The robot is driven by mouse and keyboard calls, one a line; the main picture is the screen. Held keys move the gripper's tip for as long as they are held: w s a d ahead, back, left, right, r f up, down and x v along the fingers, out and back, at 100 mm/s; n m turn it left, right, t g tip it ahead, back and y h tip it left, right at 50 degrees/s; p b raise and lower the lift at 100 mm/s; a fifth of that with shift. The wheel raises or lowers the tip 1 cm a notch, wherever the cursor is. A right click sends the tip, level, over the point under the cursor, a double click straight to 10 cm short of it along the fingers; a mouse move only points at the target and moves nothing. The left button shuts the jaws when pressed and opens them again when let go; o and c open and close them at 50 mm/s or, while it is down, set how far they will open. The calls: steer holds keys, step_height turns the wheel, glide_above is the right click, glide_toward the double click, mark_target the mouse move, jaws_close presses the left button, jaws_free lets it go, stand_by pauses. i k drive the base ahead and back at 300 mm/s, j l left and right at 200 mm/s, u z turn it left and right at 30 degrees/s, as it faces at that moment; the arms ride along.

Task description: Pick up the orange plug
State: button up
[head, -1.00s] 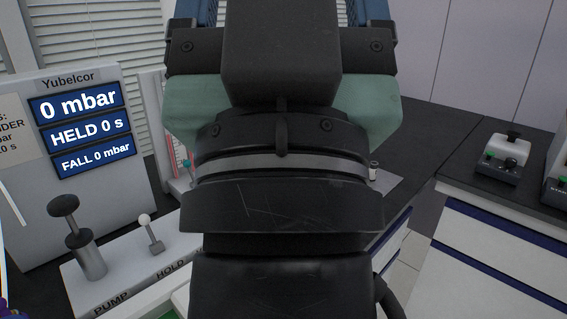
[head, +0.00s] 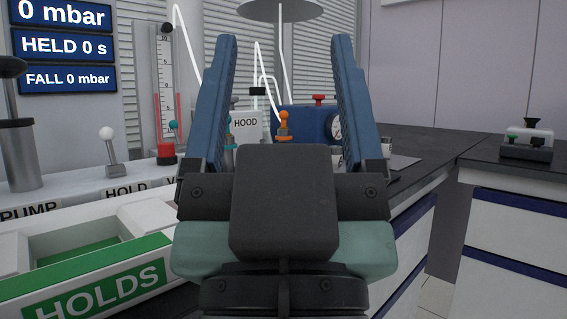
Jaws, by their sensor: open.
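An orange plug (head: 284,124) shows in the head view, near the middle, seen between the two blue fingers of my gripper (head: 289,50). It has a rounded top and a narrow neck, and it looks upright. My gripper's palm hides whatever is below it. My gripper is open, with its fingers wide apart and nothing between them. The plug appears beyond the fingers; the exact distance is hard to tell.
Left are a red cap (head: 166,153), a HOLD lever (head: 107,145) and a green-lined HOLDS tray (head: 90,275). A separate bench (head: 520,170) stands right.

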mark_target(284, 115)
steer(key=k+l, duration=0.25)
steer(key=k, duration=0.15)
steer(key=k+l, duration=0.25)
steer(key=k, duration=0.15)
